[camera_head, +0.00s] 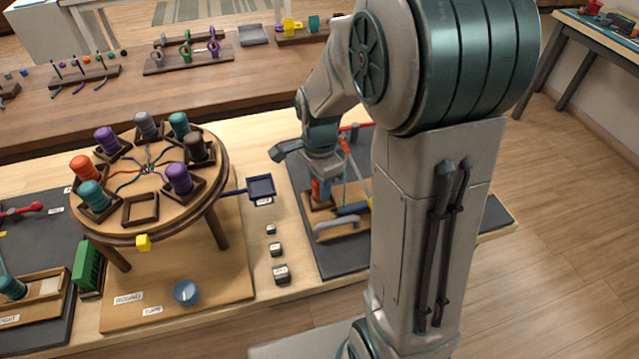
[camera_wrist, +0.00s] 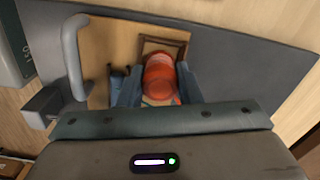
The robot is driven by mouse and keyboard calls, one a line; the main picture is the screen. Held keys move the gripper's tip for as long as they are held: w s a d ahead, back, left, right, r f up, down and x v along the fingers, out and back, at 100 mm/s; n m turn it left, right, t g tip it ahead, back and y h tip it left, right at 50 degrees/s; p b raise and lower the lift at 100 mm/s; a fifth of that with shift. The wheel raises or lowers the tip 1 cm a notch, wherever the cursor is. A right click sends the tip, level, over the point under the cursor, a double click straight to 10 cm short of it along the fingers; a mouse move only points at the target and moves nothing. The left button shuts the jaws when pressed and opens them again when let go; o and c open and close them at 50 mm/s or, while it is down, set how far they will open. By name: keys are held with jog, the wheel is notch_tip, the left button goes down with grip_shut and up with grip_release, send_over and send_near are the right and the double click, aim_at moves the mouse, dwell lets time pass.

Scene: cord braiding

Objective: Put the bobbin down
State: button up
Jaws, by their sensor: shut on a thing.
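My gripper (camera_head: 320,190) is over the dark mat at the right of the bench. In the wrist view my gripper (camera_wrist: 157,92) has its blue fingers on both sides of an orange-red bobbin (camera_wrist: 160,72) and is shut on it. The bobbin overlaps a square brown wooden socket (camera_wrist: 165,43) on a wooden board (camera_wrist: 108,42). I cannot tell whether its base rests in the socket or is just above it. In the head view the fingers mostly hide the bobbin.
A small dark tray (camera_head: 261,187) and small labelled blocks (camera_head: 276,249) lie between stand and mat.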

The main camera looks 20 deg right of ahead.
jog(key=shift+f, duration=0.2)
jog(key=shift+f+b, duration=0.3)
jog(key=shift+f, duration=0.05)
jog(key=o, duration=1)
